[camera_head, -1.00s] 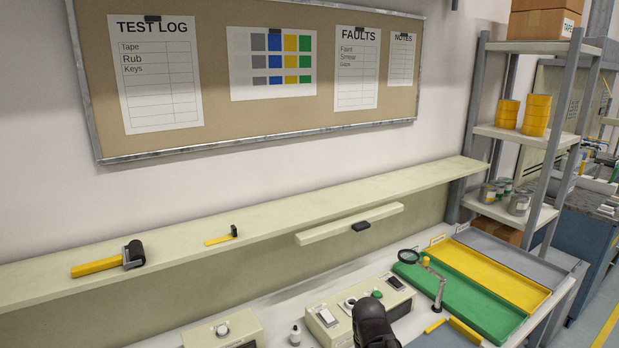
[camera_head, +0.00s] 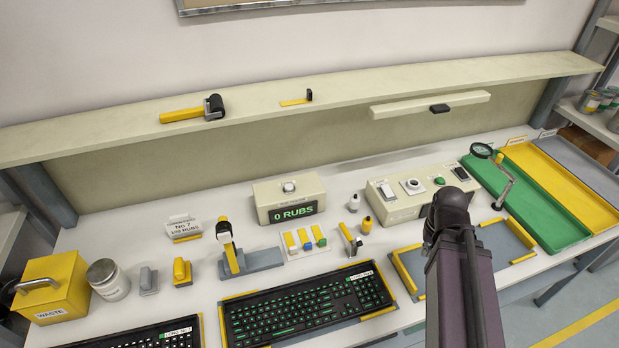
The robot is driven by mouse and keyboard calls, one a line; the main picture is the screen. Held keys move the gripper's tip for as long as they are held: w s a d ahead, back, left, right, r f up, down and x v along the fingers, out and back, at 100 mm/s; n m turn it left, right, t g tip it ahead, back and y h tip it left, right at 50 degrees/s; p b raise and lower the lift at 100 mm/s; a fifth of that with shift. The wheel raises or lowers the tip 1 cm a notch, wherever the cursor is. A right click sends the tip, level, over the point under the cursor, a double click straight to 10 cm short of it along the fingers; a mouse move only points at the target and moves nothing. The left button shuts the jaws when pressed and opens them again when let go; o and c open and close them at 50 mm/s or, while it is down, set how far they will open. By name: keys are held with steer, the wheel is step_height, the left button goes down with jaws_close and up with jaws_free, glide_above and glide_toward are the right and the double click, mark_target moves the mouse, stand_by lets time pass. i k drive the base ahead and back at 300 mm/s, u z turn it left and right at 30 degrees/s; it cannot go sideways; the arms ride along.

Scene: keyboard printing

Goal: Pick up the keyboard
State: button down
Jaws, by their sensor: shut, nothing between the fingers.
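A black keyboard with green-lit keys (camera_head: 305,309) lies in the middle of the bench, on a grey base with yellow edge strips. A white label sits at its upper right corner. A second black keyboard (camera_head: 150,341), also labelled at its upper right, lies to the left and is cut off by the bottom edge. My dark arm (camera_head: 466,285) rises at the lower right, to the right of the middle keyboard and apart from it in the picture. No gripper fingers show.
Right of the middle keyboard is an empty grey tray with yellow edges (camera_head: 497,236). Behind the keyboards stand a rub counter box (camera_head: 290,196), a rub fixture (camera_head: 232,250) and a control box (camera_head: 400,205). A yellow waste bin (camera_head: 60,285) and jar (camera_head: 108,280) stand left. A shelf (camera_head: 260,102) runs above.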

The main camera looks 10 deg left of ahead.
mark_target(260, 319)
steer(key=u, duration=0.65)
steer(key=k, duration=0.6)
steer(key=u, duration=0.4)
steer(key=i, duration=0.45)
steer(key=z, duration=0.05)
